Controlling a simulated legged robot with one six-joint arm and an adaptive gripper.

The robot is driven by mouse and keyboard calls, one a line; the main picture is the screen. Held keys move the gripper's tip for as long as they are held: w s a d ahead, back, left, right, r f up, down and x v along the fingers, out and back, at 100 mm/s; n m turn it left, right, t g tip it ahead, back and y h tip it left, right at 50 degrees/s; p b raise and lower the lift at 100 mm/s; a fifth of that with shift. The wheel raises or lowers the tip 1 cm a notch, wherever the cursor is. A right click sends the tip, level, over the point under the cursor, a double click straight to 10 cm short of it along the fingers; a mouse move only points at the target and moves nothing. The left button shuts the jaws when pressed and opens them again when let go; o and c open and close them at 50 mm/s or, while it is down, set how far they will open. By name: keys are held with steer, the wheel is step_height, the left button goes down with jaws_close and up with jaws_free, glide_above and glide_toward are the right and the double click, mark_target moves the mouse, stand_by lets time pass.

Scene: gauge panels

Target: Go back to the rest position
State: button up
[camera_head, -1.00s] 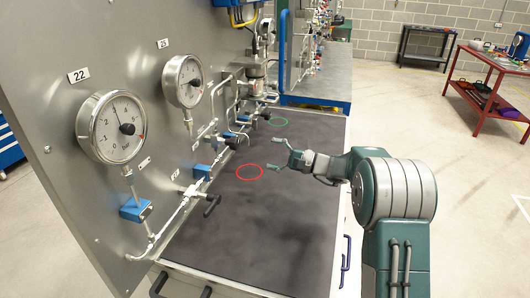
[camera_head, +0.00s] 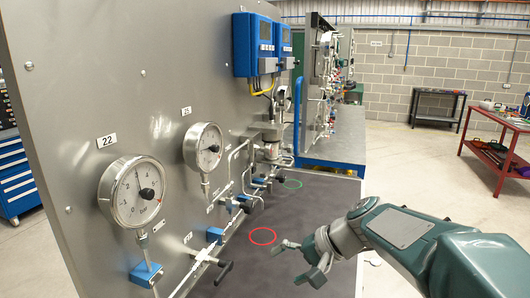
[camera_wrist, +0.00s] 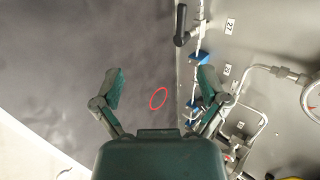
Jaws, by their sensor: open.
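My gripper (camera_head: 303,262) is at the lower right of the head view, above the dark bench top (camera_head: 235,279). Its jaws are open and nothing is between them. In the wrist view my gripper (camera_wrist: 160,90) shows two green fingers spread apart over the dark surface. The red ring mark (camera_head: 263,236) lies on the bench just left of my gripper. The same ring (camera_wrist: 158,98) shows between the fingers in the wrist view. No rest position is marked in the views.

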steer(key=s+d+f+n+t+h, duration=0.1)
steer(key=s+d+h, duration=0.3)
steer(key=s, duration=0.5)
steer(key=s+d+f+n+t+h, duration=0.1)
steer(key=s+d+n+t+h, duration=0.1)
steer(key=s+d+h, duration=0.3)
steer(key=s+d+n, duration=0.1)
steer(key=s, duration=0.3)
steer(key=shift+s+d+f, duration=0.15)
steer(key=shift+d, duration=0.25)
